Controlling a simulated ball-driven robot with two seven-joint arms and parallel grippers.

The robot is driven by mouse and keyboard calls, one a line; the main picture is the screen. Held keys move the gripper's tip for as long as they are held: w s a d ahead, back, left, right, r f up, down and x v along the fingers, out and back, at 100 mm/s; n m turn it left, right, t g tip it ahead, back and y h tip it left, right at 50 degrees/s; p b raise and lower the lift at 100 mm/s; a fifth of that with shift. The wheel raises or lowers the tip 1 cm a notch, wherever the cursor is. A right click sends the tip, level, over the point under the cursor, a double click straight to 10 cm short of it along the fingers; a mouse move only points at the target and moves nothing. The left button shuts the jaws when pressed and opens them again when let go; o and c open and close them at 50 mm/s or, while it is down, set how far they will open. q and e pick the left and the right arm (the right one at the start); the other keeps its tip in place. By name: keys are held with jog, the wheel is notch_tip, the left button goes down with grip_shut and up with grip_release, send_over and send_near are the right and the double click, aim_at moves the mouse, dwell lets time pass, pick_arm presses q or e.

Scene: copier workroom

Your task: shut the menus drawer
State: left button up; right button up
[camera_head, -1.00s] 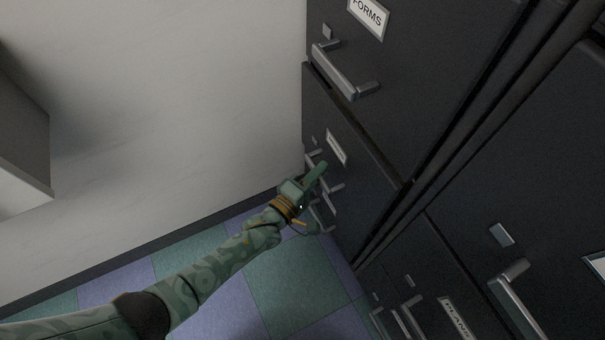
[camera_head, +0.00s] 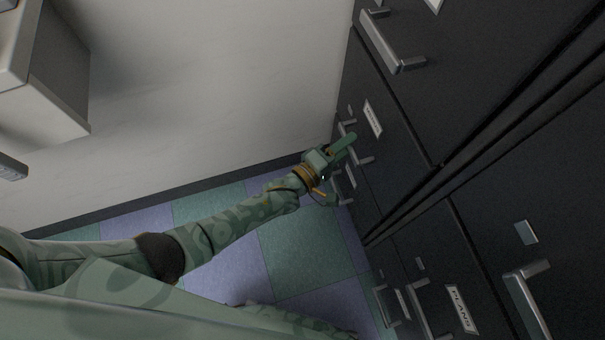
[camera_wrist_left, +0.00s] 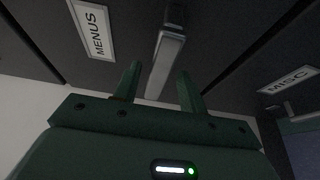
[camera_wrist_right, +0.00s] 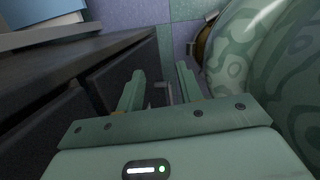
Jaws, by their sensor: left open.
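The menus drawer (camera_head: 385,155) is a dark cabinet drawer with a small white label. In the left wrist view its MENUS label (camera_wrist_left: 92,30) reads clearly. Its front looks about flush with the drawer above, with only a thin seam between. My left gripper (camera_head: 350,143) is at the drawer's handle, partly covering it. In the left wrist view the silver handle (camera_wrist_left: 165,65) shows between the two spread fingers (camera_wrist_left: 160,90); whether they touch it I cannot tell. My right gripper (camera_wrist_right: 160,90) shows only in its wrist view, fingers apart, with nothing held.
A drawer with a silver handle (camera_head: 390,42) is above, and a MISC drawer label (camera_wrist_left: 288,80) shows below. A PLANS drawer (camera_head: 462,309) stands in the cabinet to the right. A pale wall (camera_head: 220,90) and a grey box-like unit (camera_head: 55,90) are at left. Checkered floor (camera_head: 300,250) lies below.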

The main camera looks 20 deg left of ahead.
pick_arm(q)
jog(key=p+v, duration=0.4)
jog(key=v, duration=1.1)
jog(key=shift+p, duration=0.4)
pick_arm(e)
jog(key=s+f+m+g, duration=0.1)
jog(key=s+f, duration=0.2)
jog(key=s, duration=0.6)
jog(key=s+f+m+g+y, duration=0.1)
jog(key=s+f, duration=0.3)
jog(key=s, duration=0.4)
jog(key=shift+s+d, duration=0.35)
jog(key=shift+s, duration=0.05)
